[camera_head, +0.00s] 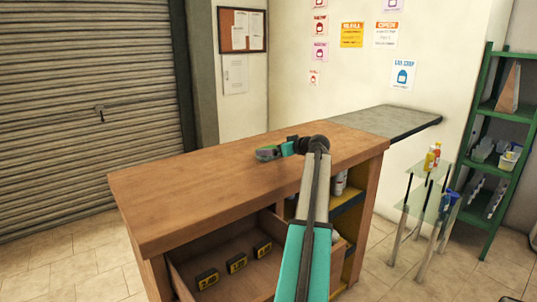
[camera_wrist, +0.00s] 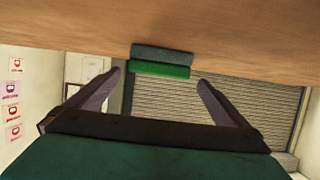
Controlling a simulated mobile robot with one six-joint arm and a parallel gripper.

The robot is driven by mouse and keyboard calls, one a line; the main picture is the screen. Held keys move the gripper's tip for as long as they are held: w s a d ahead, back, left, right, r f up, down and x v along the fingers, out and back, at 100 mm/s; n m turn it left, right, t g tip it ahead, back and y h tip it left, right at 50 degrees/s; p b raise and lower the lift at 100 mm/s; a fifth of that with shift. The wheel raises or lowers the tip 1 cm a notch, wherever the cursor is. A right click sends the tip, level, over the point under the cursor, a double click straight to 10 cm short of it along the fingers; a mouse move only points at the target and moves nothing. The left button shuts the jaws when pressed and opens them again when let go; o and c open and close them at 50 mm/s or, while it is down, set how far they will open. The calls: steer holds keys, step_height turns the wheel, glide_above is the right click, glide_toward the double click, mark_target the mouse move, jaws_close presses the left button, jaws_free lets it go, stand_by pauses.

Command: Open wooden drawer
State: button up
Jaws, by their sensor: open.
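The wooden drawer (camera_head: 240,285) shows below the counter's front edge. Its inside is visible and it appears pulled out at least partly. Several black and yellow tags (camera_head: 236,263) are in it. Its front is cut off by the frame and partly behind my arm; no handle shows. My gripper (camera_head: 271,153) is over the wooden counter top, pointing left, away from the drawer. In the wrist view my gripper (camera_wrist: 160,92) has its two dark fingers wide apart with nothing held. A green block (camera_wrist: 160,65) shows beyond the fingers, against the counter.
The wooden counter (camera_head: 190,190) has a grey extension (camera_head: 385,121) at the back right. Open shelves with bottles (camera_head: 340,183) are under its right part. A glass stand (camera_head: 425,190) and a green rack (camera_head: 500,120) stand right. Tiled floor is free at left.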

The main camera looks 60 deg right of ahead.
steer(key=shift+w, duration=0.1)
steer(key=shift+p+x, duration=1.05)
steer(key=shift+x, duration=1.5)
steer(key=shift+d+f, duration=0.1)
steer(key=shift+f, duration=0.05)
steer(key=c, duration=1.2)
